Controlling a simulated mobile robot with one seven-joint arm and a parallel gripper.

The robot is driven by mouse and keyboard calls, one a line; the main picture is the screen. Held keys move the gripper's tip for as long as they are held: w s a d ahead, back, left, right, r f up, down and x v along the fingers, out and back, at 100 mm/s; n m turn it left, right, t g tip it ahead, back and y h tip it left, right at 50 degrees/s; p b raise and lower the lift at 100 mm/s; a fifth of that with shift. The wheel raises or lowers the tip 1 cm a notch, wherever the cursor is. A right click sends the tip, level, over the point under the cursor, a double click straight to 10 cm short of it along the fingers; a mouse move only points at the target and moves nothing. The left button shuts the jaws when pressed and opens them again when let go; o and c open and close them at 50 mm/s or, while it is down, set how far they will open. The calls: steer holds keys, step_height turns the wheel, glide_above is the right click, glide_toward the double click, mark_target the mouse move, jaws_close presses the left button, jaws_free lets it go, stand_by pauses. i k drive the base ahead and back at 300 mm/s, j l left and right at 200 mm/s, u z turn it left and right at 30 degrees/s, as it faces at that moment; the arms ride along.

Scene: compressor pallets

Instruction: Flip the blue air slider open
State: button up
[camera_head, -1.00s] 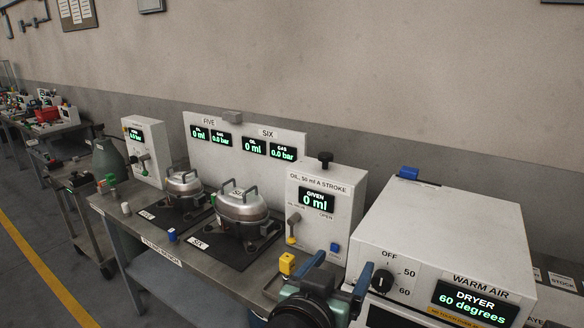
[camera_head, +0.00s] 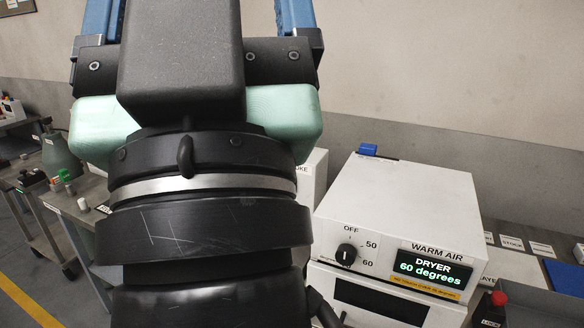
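A small blue block (camera_head: 368,149), which looks like the blue air slider, sits at the back left top edge of the white warm air dryer (camera_head: 400,195). Its exact setting is too small to tell. My gripper (camera_head: 198,25) fills the left and centre of the view, close to the camera. Its two blue fingers stand wide apart and run out of the top of the picture, so the tips are cut off. I see nothing held between them. The gripper is left of the blue block and apart from it in the picture.
The dryer's black knob (camera_head: 347,253) and its display (camera_head: 433,268), reading 60 degrees, face me. My arm hides most of the filling bench. A red button (camera_head: 498,298) is at lower right. A grey cylinder (camera_head: 60,158) stands at left. The wall above the dryer is clear.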

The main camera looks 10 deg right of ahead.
mark_target(364, 148)
steer(key=i+j+z, duration=0.1)
steer(key=z, duration=0.3)
steer(key=i+j+z, duration=0.2)
steer(key=z, duration=0.15)
steer(key=i+j+z, duration=0.2)
steer(key=z, duration=0.2)
steer(key=i+j+z, duration=0.15)
steer(key=j+z, duration=0.25)
steer(key=i+j, duration=0.15)
steer(key=j, duration=0.25)
steer(key=i+j+z, duration=0.1)
steer(key=j, duration=0.3)
steer(key=i+j, duration=0.15)
steer(key=j, duration=0.25)
steer(key=i+l, duration=0.4)
